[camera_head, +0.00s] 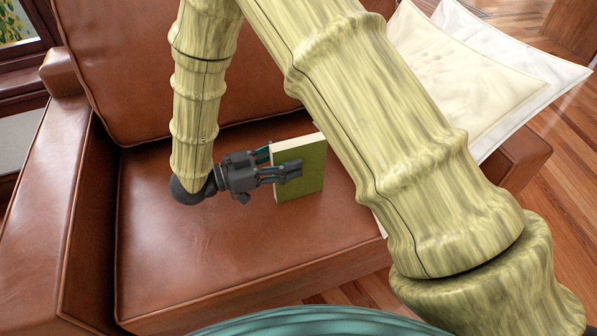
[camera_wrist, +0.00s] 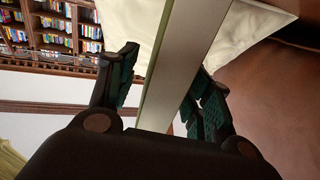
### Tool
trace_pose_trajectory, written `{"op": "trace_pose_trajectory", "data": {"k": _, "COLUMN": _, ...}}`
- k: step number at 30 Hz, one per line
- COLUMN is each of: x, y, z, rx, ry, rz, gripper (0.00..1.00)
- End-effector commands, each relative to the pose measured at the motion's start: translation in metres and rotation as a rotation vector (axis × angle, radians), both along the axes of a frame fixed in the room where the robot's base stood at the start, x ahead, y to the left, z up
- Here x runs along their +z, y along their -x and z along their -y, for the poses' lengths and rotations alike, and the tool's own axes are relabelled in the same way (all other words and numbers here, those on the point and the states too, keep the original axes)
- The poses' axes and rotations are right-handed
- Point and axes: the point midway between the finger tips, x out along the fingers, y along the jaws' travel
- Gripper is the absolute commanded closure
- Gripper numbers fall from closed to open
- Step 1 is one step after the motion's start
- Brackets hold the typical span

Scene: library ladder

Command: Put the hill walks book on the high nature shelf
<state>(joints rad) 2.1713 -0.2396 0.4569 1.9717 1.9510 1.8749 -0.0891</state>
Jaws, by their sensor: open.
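A green book (camera_head: 311,174) with pale page edges stands upright on the brown leather armchair seat. Its title cannot be read. My gripper (camera_head: 284,160) is at the book's left end, with one finger in front of the cover and the other behind it. In the wrist view the book (camera_wrist: 178,62) runs edge-on between the two open fingers (camera_wrist: 166,68). A gap shows beside the left finger; contact on the right side is hard to judge. A bookcase (camera_wrist: 62,40) with several filled shelves shows at the top left; no nature label is readable.
The armchair (camera_head: 200,255) has a left armrest (camera_head: 75,160) and a tall backrest behind my gripper. Cream and white cushions (camera_head: 470,70) lie at the right. The wooden floor (camera_head: 560,190) is visible beyond the chair.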

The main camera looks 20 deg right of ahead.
Motion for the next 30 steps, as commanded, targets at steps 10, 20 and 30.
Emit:
{"op": "trace_pose_trajectory", "data": {"k": 10, "x": 0.0, "y": -0.002, "z": 0.031, "rx": 0.001, "ry": 0.0, "rz": 0.0, "gripper": 0.5}}
{"op": "trace_pose_trajectory", "data": {"k": 20, "x": 0.0, "y": -0.002, "z": 0.03, "rx": 0.001, "ry": 0.0, "rz": 0.0, "gripper": 0.85}}
{"op": "trace_pose_trajectory", "data": {"k": 30, "x": 0.0, "y": -0.002, "z": 0.03, "rx": 0.001, "ry": 0.0, "rz": 0.0, "gripper": 1.0}}
